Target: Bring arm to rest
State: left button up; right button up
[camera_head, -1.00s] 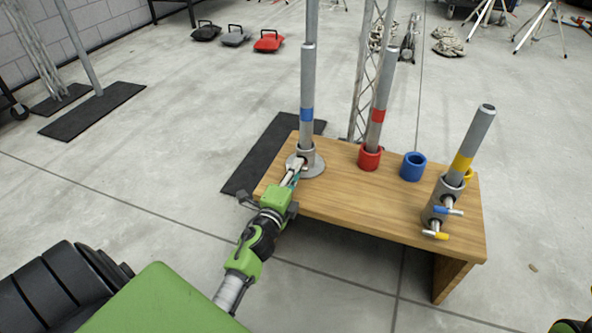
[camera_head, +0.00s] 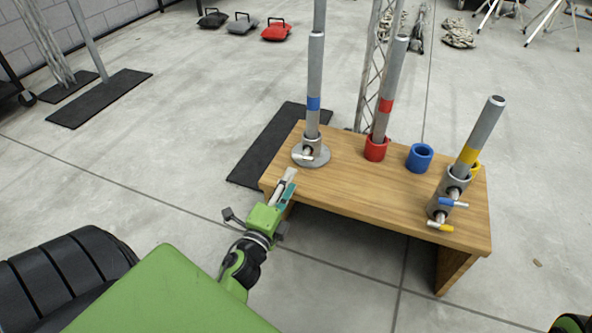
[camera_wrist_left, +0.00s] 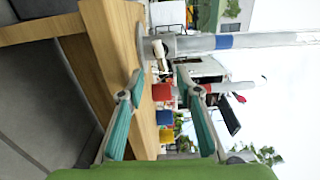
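My left gripper (camera_head: 284,186) is at the near left edge of the wooden table (camera_head: 350,200), apart from the blue-banded pole (camera_head: 314,85). In the left wrist view its two teal fingers (camera_wrist_left: 162,128) are spread with nothing between them. The blue-banded pole stands upright in a grey round base (camera_head: 311,157) with a small light handle (camera_head: 303,156). It also shows lying sideways in the left wrist view (camera_wrist_left: 225,42). My right gripper is not seen.
A red-banded pole (camera_head: 387,105) leans in a red collar (camera_head: 376,148). A blue collar (camera_head: 419,157) stands beside it. A yellow-banded pole (camera_head: 478,137) tilts in a grey holder with blue and yellow handles at the table's right.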

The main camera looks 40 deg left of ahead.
pick_arm(q)
jog(key=shift+v, duration=1.15)
